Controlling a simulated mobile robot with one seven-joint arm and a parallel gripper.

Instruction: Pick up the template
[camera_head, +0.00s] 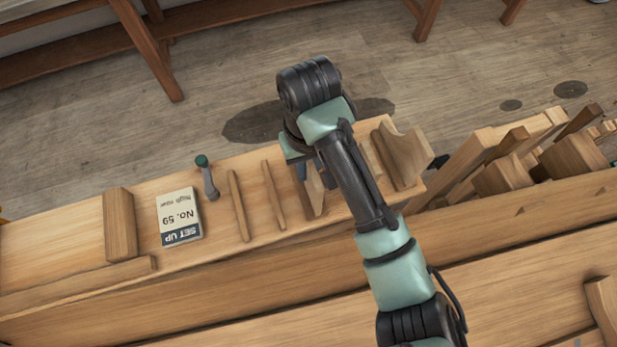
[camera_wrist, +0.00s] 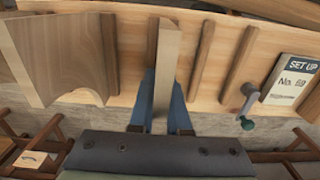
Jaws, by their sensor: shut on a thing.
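A thin, pale wooden board, which I take to be the template, stands on edge in the wrist view (camera_wrist: 167,50). My gripper (camera_wrist: 162,92) is shut on it, with one blue finger on each side of its near end. In the head view the board (camera_head: 314,198) shows partly below my gripper (camera_head: 302,168), at the right part of the bench plank. My wrist and forearm hide the rest of it there. I cannot tell whether the board touches the plank or is just above it.
On the plank (camera_head: 60,225) lie slim wooden sticks (camera_head: 238,205), a "SET UP No. 59" card (camera_head: 180,217), a green-ended tool (camera_head: 207,178) and a wooden block (camera_head: 120,224). A board with a hollow edge (camera_head: 405,155) stands right of my gripper. Wooden pieces (camera_head: 510,165) crowd farther right.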

